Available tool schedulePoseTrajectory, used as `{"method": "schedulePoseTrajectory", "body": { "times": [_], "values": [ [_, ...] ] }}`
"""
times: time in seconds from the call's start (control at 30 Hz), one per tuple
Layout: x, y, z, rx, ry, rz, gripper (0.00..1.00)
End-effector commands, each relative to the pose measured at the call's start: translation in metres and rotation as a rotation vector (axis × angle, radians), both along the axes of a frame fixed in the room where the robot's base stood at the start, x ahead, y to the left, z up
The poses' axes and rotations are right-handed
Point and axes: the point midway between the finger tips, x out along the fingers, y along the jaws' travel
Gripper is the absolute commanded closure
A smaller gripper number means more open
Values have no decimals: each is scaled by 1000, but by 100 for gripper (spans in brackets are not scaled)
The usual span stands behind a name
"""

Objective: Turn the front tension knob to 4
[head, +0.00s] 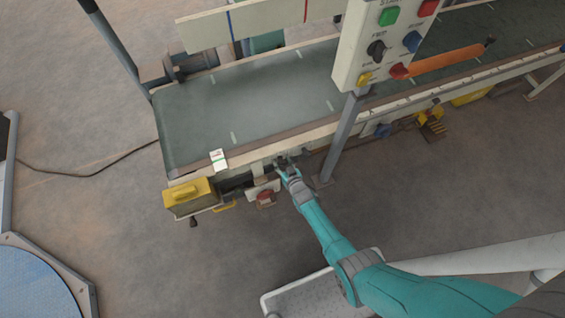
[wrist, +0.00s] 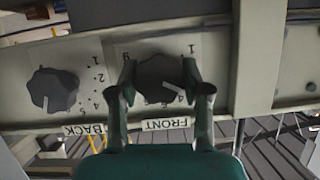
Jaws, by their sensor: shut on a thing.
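The dark front tension knob (wrist: 158,76) sits on a pale panel above the FRONT label (wrist: 165,124) in the wrist view. Its white pointer line slants down and right, close to a numeral that looks like 4. A 1 shows at the upper right of its dial; a finger hides part of the scale. My gripper (wrist: 160,84) is shut on this knob, one finger on each side. In the head view my gripper (head: 283,164) is at the conveyor's near side, and the knob is too small to make out there.
The back knob (wrist: 53,90) with its BACK label (wrist: 83,129) is left of the front one in the wrist view. A grey post (head: 345,138) stands just right of my gripper. The conveyor belt (head: 265,95), a yellow box (head: 189,194) and a control box (head: 380,45) are near.

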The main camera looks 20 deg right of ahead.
Motion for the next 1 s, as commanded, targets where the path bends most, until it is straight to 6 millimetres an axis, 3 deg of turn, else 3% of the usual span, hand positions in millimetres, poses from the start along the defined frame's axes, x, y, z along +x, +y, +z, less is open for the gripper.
{"method": "schedulePoseTrajectory", "body": {
  "times": [0.37, 1.0],
  "values": [
    [1, -1, 1, 80, -2, -1, 87],
    [1, -2, 0, 412, -2, 0, 87]
  ]
}}
